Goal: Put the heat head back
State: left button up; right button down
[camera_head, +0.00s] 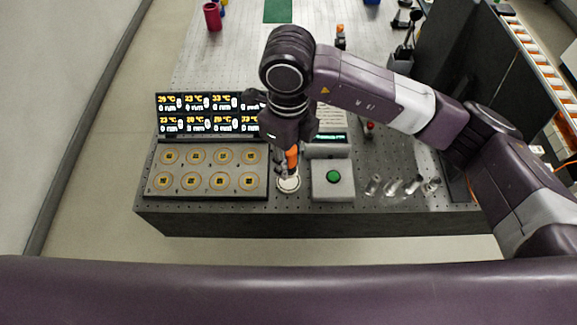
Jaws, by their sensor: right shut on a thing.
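My right gripper (284,166) points down at the front of the bench, between the panel with gold-centred round spots and the green-button box. It is shut on a small orange part (292,157), which looks like the heat head. The fingers and wrist hide much of it. A round white-rimmed piece (289,184) shows right below the fingertips. I cannot tell whether it is part of the held thing or a seat under it, or whether they touch. My left gripper is not in view.
The spotted panel (207,187) and its lit readouts (184,104) stand at left. The box with a green button (333,190) stands close at right, then several clear glass vials (391,187). A red cup (212,17) stands at the far left. The back middle of the bench is mostly clear.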

notch_tip(320, 180, down, 4)
jog(key=shift+f+p, duration=0.1)
jog(key=shift+p, duration=0.45)
jog(key=shift+f, duration=0.1)
jog(key=shift+f, duration=0.1)
jog(key=shift+f+b, duration=0.15)
jog(key=shift+b, duration=0.2)
jog(key=c, duration=1.6)
grip_release()
